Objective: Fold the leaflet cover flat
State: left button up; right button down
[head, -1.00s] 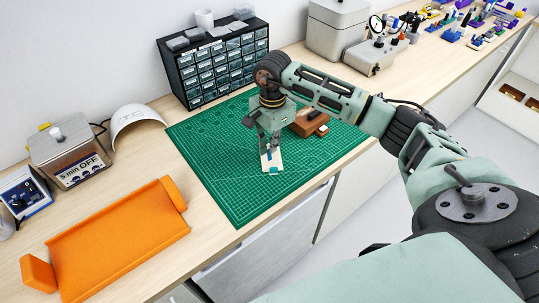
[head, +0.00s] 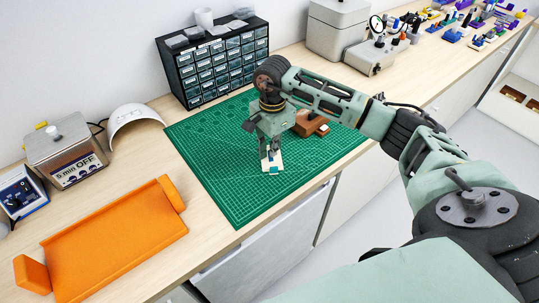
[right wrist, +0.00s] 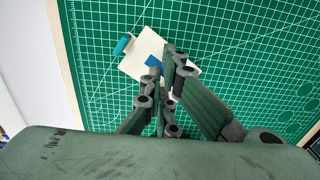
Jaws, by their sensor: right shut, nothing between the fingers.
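The leaflet is a small cream card (head: 277,161) with a blue patch and a teal piece at its near edge. It lies on the green cutting mat (head: 230,190) near the front edge. In the right wrist view the leaflet (right wrist: 187,40) is partly hidden by my fingers, with the teal piece at its left end. My right gripper (head: 270,157) points down over the leaflet, shut and empty. In the wrist view the right fingertips (right wrist: 166,60) overlap the card beside the blue patch; I cannot tell whether they touch it. My left gripper is not in view.
A brown wooden block (head: 306,123) sits behind the gripper on the mat. An orange tray (head: 115,240) lies to the left. A drawer cabinet (head: 212,65) stands at the back. The mat's left part is clear.

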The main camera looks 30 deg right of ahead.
jog(key=shift+f+b, duration=0.65)
jog(key=shift+f, duration=0.15)
jog(key=shift+r, duration=0.15)
jog(key=shift+r+p, duration=1.95)
jog(key=shift+r, duration=1.5)
jog(key=shift+f, duration=0.1)
